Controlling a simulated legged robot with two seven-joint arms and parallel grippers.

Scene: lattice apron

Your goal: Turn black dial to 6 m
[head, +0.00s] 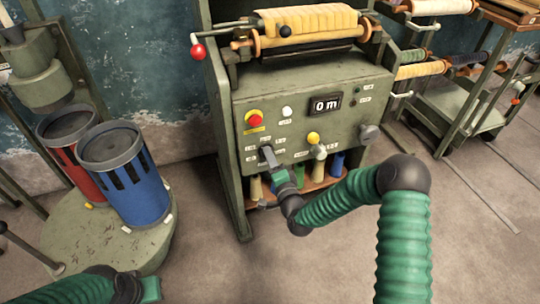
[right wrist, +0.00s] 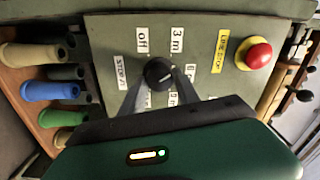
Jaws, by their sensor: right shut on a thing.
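The black dial (right wrist: 158,72) sits on the grey-green control panel (head: 300,88), with small white labels around it. The labels "off" and "3 m" read clearly in the right wrist view; others are partly covered by my gripper. I cannot tell which label the dial points to. My right gripper (right wrist: 157,84) is shut on the dial, one finger on each side. In the head view my right gripper (head: 269,158) hides most of the dial. The panel display (head: 326,104) reads "0 m". My left gripper (head: 148,289) is at the bottom left, away from the panel; its jaws are unclear.
A red stop button (right wrist: 259,56) is near the dial, also in the head view (head: 253,117). A yellow-topped lever (head: 314,139) and a grey knob (head: 368,132) are right of my gripper. Coloured spools (head: 336,164) are below. Red and blue drums (head: 134,182) stand left.

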